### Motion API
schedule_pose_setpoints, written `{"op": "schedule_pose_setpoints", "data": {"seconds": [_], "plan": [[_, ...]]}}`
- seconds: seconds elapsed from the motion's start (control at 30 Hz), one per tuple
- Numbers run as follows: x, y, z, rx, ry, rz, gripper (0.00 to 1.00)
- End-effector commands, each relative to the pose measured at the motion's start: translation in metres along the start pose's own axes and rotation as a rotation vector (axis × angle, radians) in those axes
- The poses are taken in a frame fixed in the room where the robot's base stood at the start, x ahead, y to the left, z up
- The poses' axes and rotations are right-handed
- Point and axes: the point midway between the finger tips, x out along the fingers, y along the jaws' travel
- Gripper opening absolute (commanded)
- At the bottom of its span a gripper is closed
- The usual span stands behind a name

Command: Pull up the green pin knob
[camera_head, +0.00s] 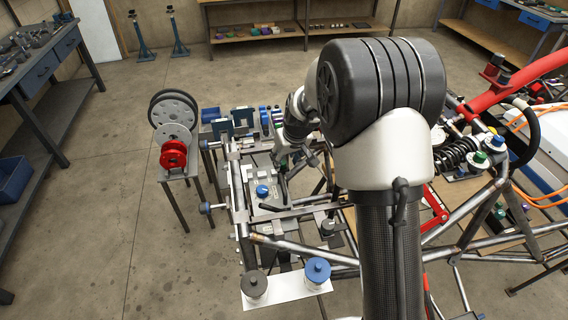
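A knob with a green top (480,159) stands on the chassis (284,247) at the right, beside a blue-topped knob (497,142) and a pale-topped one (438,135). I cannot be sure that it is the pin knob. My gripper (291,163) is far to the left of it, over the fixture plates at the left end of the chassis. It is small and partly hidden by my arm. I cannot tell whether its fingers are open or shut, or whether they hold anything.
A blue knob (262,191) sits on a plate just left of my gripper. Dark (254,283) and blue (317,270) round knobs stand on a white plate in front. A stand with red and grey discs (174,153) is at the left.

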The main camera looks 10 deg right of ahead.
Motion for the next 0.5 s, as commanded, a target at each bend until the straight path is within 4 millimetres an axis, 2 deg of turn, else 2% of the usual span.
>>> {"op": "schedule_pose_setpoints", "data": {"seconds": [0.03,0.2,0.5], "plan": [[0.009,0.000,0.001,0.000,-0.002,-0.001,0.40],[0.025,0.000,0.000,0.001,0.000,0.000,0.40],[0.028,0.000,-0.001,0.001,0.001,0.000,0.40]]}}
